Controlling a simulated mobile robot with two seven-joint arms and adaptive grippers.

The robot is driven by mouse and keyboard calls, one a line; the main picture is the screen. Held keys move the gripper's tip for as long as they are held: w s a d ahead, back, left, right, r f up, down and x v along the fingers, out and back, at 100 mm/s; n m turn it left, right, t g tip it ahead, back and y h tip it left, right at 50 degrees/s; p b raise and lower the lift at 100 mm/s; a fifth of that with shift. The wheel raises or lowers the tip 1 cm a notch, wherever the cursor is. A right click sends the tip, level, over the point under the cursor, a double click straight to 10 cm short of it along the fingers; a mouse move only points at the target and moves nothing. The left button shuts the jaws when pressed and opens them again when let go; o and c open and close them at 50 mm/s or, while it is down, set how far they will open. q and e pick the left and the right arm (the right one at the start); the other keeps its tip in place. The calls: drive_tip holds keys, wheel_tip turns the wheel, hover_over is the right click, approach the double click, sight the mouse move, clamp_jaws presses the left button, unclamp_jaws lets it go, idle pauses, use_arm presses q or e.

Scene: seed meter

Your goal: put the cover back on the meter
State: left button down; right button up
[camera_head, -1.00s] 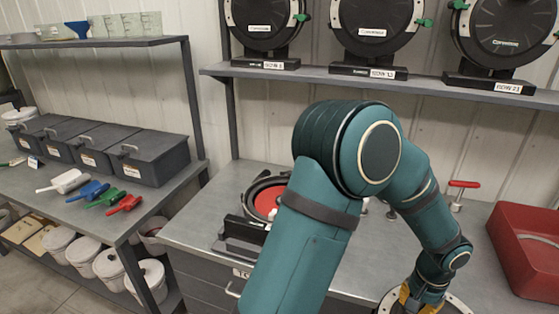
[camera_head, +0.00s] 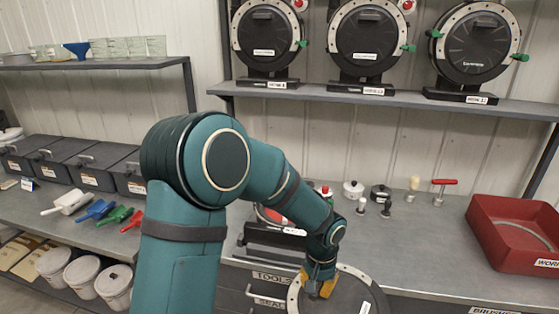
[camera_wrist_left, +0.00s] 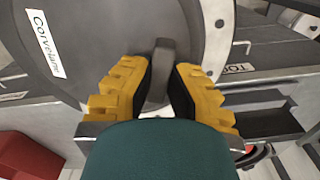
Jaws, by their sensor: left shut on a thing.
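The cover (camera_head: 345,297) is a dark round disc with a pale metal rim and a white label, cut off by the bottom edge of the head view. My left gripper (camera_head: 320,287), with yellow fingers, is shut on the cover's raised grip bar; the hold also shows in the wrist view, with the cover (camera_wrist_left: 100,25) filling the upper left. The open meter (camera_head: 268,240) stands on the bench behind my left arm, which hides much of it; some red inside shows. The cover is apart from it, nearer to the camera. My right gripper is not in view.
A red tray (camera_head: 510,235) stands at the bench's right end. Small knobbed parts and a red-handled tool (camera_head: 442,190) are along the back. Several covered meters (camera_head: 365,45) stand on the shelf above. The middle of the bench (camera_head: 420,245) is clear.

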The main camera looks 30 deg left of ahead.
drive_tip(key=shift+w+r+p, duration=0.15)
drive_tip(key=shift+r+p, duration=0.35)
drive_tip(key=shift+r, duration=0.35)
